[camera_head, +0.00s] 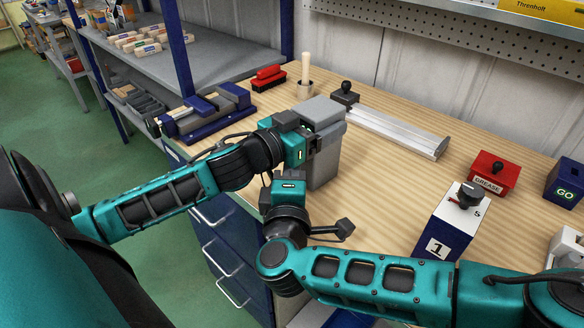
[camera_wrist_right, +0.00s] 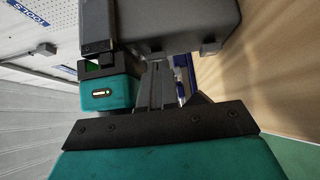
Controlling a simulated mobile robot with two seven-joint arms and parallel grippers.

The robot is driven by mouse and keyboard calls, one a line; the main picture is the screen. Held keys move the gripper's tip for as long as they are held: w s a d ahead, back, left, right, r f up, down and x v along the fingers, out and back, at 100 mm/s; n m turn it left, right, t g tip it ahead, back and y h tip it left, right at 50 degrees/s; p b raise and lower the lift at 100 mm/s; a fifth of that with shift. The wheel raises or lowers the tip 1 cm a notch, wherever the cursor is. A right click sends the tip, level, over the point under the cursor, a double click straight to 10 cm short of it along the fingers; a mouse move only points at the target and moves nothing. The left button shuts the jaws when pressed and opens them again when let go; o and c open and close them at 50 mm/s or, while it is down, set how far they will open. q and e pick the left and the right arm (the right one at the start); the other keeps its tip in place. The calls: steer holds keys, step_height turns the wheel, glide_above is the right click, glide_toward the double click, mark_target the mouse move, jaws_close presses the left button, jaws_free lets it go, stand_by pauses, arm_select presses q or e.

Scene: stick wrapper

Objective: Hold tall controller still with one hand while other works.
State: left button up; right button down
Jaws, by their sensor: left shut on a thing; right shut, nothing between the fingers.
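A tall grey box (camera_head: 322,165) with a lighter grey top block stands upright near the table's front left edge. My left gripper (camera_head: 312,144) is shut on its upper part from the left. My right gripper (camera_head: 286,188) is below the left one, close in front of the box; its fingers (camera_wrist_right: 154,88) are shut with nothing between them. In the right wrist view the underside of a dark grey block (camera_wrist_right: 175,25) is just above these fingers, and contact is unclear. A tall white-and-blue controller (camera_head: 447,222) marked 1, with a black knob on top, stands apart on the right.
A red GREASE box (camera_head: 493,175) and a blue GO box (camera_head: 565,184) stand at the right. A silver rail (camera_head: 395,128) with a black-knobbed block lies behind. Mid-table is clear.

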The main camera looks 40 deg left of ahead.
steer(key=shift+w+d, duration=0.2)
steer(key=shift+w, duration=0.45)
steer(key=shift+w+d, duration=0.15)
steer(key=shift+w, duration=0.45)
steer(key=a+v, duration=0.1)
steer(key=v, duration=0.9)
steer(key=shift+s+d, duration=0.2)
steer(key=shift+s, duration=0.3)
stand_by(1.7)
